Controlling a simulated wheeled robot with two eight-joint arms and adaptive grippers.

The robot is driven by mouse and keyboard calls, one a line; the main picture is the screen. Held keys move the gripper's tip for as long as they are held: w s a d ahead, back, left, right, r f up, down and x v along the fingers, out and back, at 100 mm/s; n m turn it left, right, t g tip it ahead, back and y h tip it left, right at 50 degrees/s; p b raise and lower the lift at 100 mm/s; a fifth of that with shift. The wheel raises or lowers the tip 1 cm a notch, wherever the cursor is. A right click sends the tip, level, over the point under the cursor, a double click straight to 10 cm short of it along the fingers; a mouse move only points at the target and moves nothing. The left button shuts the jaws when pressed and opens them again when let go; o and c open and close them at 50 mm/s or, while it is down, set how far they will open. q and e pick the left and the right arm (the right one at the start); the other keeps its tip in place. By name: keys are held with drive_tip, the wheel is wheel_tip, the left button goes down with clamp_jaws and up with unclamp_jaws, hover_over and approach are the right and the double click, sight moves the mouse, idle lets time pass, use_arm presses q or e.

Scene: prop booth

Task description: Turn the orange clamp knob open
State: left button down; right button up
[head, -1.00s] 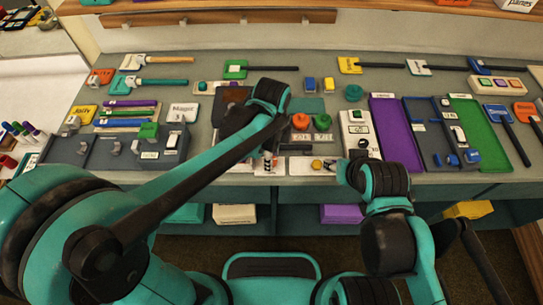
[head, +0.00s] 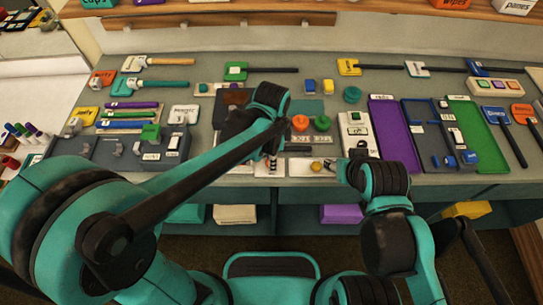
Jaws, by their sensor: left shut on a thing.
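My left gripper (head: 270,153) points down at the front middle of the bench, over a small white plate (head: 270,169). It is shut on a small part there, which I take for the orange clamp knob; fingers and forearm hide most of it. A separate round orange piece (head: 300,122) stands uncovered just to the right and behind, beside a round green one (head: 322,123). My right gripper (head: 343,170) is low at the front edge, to the right of a plate with a yellow knob (head: 316,166); its fingers are too small and dark to read.
Purple (head: 392,125) and green (head: 478,130) trays lie to the right. A grey tray (head: 105,150) with a green block lies to the left. Hammers and other tools lie along the back.

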use_arm(q)
drive_tip(key=n+p, duration=0.1)
drive_tip(key=n, duration=0.5)
drive_tip(key=shift+n, duration=0.3)
drive_tip(key=n+p, duration=0.1)
drive_tip(key=n, duration=1.1)
drive_tip(key=shift+n+p, duration=0.3)
drive_tip(key=shift+p, duration=0.05)
drive_tip(key=n, duration=0.6)
drive_tip(key=c, duration=1.2)
unclamp_jaws()
